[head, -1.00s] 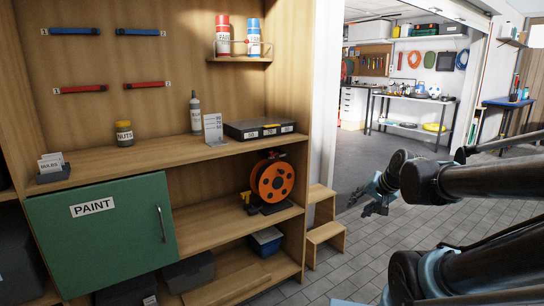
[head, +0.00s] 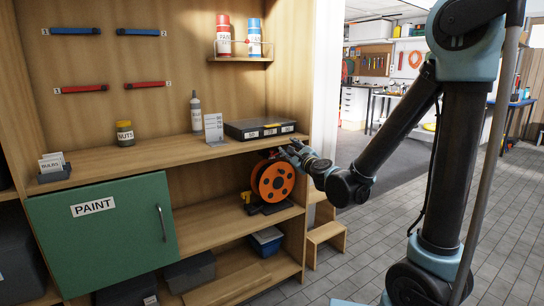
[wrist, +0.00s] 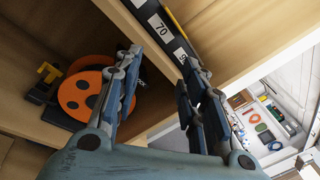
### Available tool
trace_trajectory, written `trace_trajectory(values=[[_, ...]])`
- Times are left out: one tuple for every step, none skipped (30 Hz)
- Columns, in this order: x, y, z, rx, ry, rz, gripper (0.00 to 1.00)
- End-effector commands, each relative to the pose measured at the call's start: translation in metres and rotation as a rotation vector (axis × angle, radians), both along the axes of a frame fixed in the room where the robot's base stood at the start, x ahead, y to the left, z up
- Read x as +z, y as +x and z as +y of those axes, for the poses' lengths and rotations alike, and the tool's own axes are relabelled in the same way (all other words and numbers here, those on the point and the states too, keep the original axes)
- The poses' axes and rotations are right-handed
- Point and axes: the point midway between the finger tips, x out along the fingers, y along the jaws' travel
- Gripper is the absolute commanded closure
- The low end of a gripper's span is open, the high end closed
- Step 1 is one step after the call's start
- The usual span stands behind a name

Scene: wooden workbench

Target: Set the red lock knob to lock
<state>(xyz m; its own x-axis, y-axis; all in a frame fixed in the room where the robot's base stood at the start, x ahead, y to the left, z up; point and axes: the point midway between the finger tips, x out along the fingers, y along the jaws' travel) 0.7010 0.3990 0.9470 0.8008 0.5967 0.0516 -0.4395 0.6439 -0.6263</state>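An orange reel (head: 272,182) on a black base stands on the middle shelf, under the worktop at its right end. In the wrist view the reel (wrist: 85,95) lies left of my gripper, with a yellow T-shaped part (wrist: 48,72) beside it. I cannot clearly make out a red lock knob; small details on the reel are too small or hidden. My gripper (head: 292,150) is at the worktop's right front edge, near the reel's upper right. In the wrist view my gripper (wrist: 160,68) has its fingers apart with nothing between them.
A black case (head: 259,129) with labelled drawers sits on the worktop just above my gripper. A green PAINT door (head: 105,240) is at left. A small wooden step (head: 325,233) stands right of the cabinet. The tiled floor in front is free.

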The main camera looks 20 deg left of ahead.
Motion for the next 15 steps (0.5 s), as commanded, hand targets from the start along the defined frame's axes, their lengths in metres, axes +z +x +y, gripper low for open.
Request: trace_trajectory(values=[[-0.006, 0.000, 0.012, -0.015, 0.078, 0.046, 0.62], [-0.011, 0.000, 0.016, -0.027, 0.125, 0.076, 0.62], [-0.016, 0.000, 0.021, -0.046, 0.187, 0.116, 0.62], [-0.021, 0.000, 0.024, -0.060, 0.231, 0.145, 0.62], [-0.026, 0.000, 0.028, -0.072, 0.273, 0.173, 0.62], [-0.034, 0.000, 0.031, -0.090, 0.324, 0.209, 0.62], [-0.039, -0.001, 0.034, -0.102, 0.358, 0.235, 0.62], [-0.044, -0.002, 0.036, -0.115, 0.391, 0.259, 0.62], [-0.051, -0.003, 0.038, -0.129, 0.430, 0.288, 0.62], [-0.056, -0.004, 0.040, -0.139, 0.454, 0.307, 0.62], [-0.060, -0.004, 0.041, -0.149, 0.477, 0.325, 0.62], [-0.065, -0.006, 0.043, -0.158, 0.501, 0.344, 0.62], [-0.068, -0.006, 0.043, -0.166, 0.517, 0.356, 0.62], [-0.071, -0.007, 0.044, -0.171, 0.529, 0.367, 0.62], [-0.073, -0.007, 0.044, -0.178, 0.543, 0.376, 0.62]])
